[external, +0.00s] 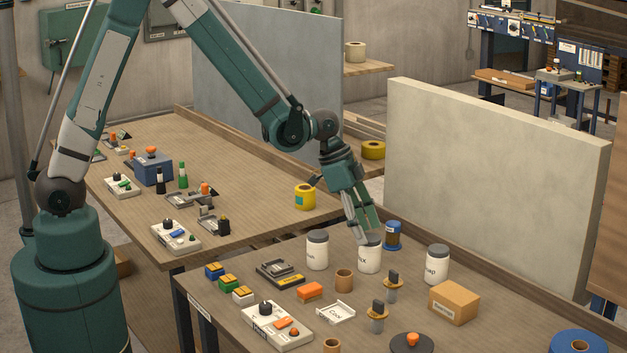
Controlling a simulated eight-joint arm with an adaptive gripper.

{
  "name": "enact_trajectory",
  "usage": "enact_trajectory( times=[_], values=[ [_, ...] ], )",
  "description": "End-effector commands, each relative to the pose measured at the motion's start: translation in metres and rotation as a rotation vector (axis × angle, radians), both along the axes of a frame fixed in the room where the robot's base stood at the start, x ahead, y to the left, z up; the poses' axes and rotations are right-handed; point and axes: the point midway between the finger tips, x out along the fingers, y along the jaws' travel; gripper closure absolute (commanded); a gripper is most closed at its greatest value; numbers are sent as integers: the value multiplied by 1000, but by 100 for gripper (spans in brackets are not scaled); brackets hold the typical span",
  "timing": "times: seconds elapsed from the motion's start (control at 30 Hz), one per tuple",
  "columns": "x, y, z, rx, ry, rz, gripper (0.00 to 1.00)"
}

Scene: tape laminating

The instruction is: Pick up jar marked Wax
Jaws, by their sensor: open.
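The white jar with a dark lid whose label appears to read Wax (370,261) stands upright on the near bench. My gripper (367,232) points down over this jar, with its fingers open at the lid. The fingers hide part of the lid, and I cannot tell whether they touch it. Nothing is held between them.
Similar white jars stand to the left (317,252) and right (437,268). A blue container (393,237) stands close behind on the right, and a brown cup (344,280) in front on the left. A cardboard box (454,302) is at right. A pale panel (490,180) rises behind the bench.

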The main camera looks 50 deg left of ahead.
Motion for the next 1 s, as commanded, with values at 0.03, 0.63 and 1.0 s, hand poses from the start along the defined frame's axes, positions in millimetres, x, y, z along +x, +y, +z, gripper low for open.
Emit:
enact_trajectory(
  times=[0.03,0.63,1.0],
  values=[
    [0,0,-1,0,0,0,48],
    [2,-6,-14,0,0,0,48],
    [9,-16,-43,0,0,-1,48]
  ],
)
